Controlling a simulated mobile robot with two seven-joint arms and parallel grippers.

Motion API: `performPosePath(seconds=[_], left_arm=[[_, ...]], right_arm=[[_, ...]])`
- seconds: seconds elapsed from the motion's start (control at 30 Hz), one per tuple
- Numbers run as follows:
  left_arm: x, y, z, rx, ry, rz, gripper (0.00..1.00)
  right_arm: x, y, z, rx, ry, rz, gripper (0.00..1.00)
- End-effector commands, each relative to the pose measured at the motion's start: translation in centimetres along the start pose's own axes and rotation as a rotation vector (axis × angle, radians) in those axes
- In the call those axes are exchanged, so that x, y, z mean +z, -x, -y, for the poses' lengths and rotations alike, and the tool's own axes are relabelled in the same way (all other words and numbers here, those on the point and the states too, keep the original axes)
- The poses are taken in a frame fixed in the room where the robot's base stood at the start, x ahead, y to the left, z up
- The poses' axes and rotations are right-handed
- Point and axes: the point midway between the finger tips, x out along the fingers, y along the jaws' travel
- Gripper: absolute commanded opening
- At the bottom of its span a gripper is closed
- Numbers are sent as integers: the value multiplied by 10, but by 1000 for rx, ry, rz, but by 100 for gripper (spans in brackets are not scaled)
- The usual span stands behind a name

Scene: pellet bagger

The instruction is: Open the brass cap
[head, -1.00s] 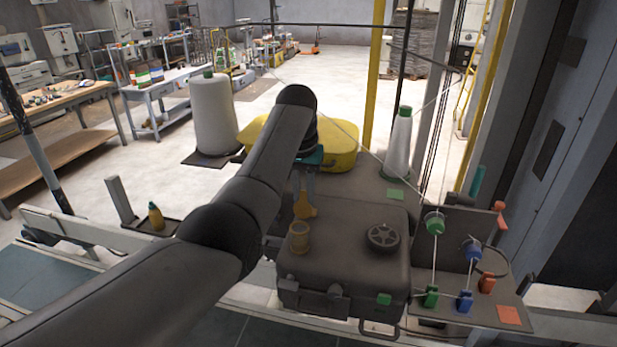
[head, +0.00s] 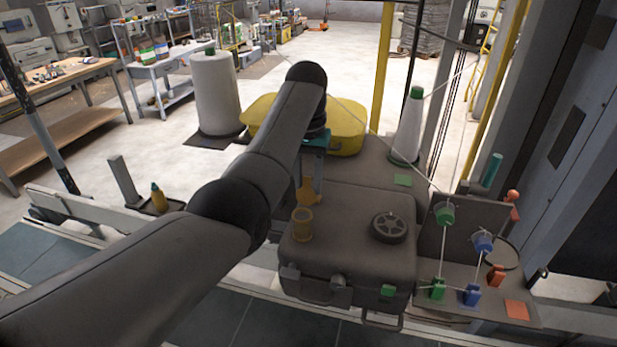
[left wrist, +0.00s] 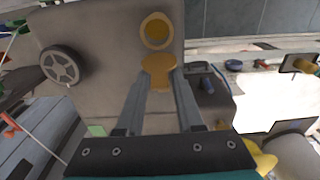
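The brass cap (head: 308,193) is off the brass neck (head: 302,226), which stands upright on the dark box (head: 345,262) with its round mouth uncovered. My left gripper (head: 312,178) is behind the neck in the head view, pointing down, with the cap at its fingertips. In the left wrist view the cap (left wrist: 158,66) sits between the two fingertips (left wrist: 159,76), both seeming to touch its sides. The neck's ring-shaped mouth (left wrist: 157,30) is just beyond it. I cannot tell whether the cap touches the box. My right gripper is not in view.
A dark spoked handwheel (head: 390,227) is on the box top, right of the neck. A thread panel with green and blue spools (head: 445,213) stands further right. A white cone (head: 407,130) and a yellow container (head: 345,128) are behind.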

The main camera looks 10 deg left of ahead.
Motion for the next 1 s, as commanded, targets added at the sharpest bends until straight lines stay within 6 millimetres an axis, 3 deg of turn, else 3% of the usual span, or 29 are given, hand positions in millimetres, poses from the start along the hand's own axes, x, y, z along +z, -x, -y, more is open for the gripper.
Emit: performPosePath(seconds=[0.13, 0.47, 0.57, 0.73, 1.0], left_arm=[[-2, 3, 0, 0, 0, -8, 52], [-3, 10, 0, 0, 0, -15, 52], [-4, 22, 0, 0, 0, -16, 52], [-3, 60, 0, 0, 0, -19, 52], [-5, 73, 1, -3, -2, -28, 52]], right_arm=[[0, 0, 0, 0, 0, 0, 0], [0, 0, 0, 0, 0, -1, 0], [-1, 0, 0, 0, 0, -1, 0], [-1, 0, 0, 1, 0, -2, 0], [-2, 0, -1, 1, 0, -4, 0]])
